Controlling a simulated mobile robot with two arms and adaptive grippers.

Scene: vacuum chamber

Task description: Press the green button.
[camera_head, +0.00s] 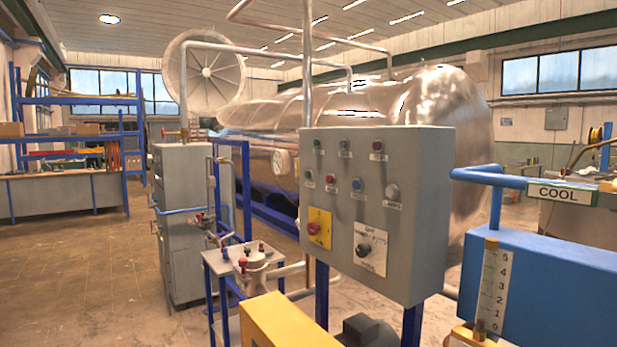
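The green button (309,174) is at the left end of the lower button row on a grey control panel (420,240). A red button (331,178), a blue button (357,184) and a whitish button (391,191) are to its right in the same row. Above them is a row of smaller round lamps or buttons, the right one (377,145) reddish. Below are a red knob (313,228) on a yellow plate and a black knob (363,249) on a white plate. Neither of my grippers is in view, and nothing covers the green button.
A large metal vacuum chamber (440,105) stands behind the panel. In front are a yellow box (285,322) and, at right, a blue tank (560,285) with a "COOL" sign (562,194). A grey cabinet (182,240) stands left. The floor at far left is open.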

